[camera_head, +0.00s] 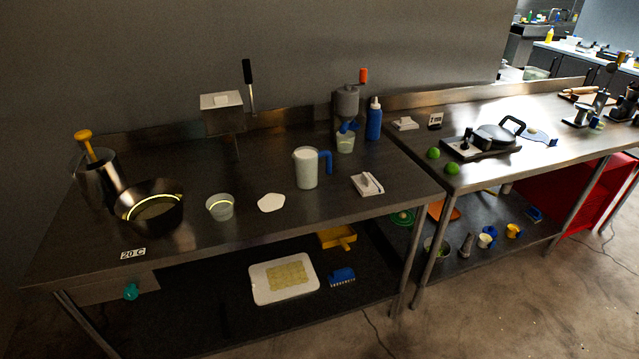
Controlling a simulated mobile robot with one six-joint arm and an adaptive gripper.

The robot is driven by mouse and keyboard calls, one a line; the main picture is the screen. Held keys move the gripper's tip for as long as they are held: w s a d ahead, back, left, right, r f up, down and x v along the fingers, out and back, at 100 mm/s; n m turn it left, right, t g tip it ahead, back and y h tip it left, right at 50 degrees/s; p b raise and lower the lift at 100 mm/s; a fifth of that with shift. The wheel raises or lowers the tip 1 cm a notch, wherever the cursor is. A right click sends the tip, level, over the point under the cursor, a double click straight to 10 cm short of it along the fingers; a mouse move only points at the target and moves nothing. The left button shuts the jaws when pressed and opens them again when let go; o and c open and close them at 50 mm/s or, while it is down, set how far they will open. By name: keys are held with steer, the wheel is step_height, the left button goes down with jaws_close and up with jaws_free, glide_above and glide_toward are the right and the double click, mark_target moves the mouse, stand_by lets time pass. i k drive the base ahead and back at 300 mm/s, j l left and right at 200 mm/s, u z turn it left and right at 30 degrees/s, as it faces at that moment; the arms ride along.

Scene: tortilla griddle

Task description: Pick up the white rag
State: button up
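A small white folded thing that looks like a rag (367,185) lies flat near the right front part of the left steel table, right of a white jug with a blue handle (307,169). A second small white folded thing (405,123) lies at the back left of the right table; I cannot tell which of the two is the rag meant. A flat white irregular disc (271,202) lies left of the jug, between it and a small clear bowl (219,207). My gripper is not in view.
The left table (230,170) also bears a dark bowl (150,206), a grinder (346,102) and a blue bottle (374,119). The right table holds two green balls (452,168) and a griddle or press (494,136). A white tray (262,293) lies on the lower shelf. Floor in front is clear.

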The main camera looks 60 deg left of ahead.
mark_target(366, 185)
steer(key=u, duration=1.7)
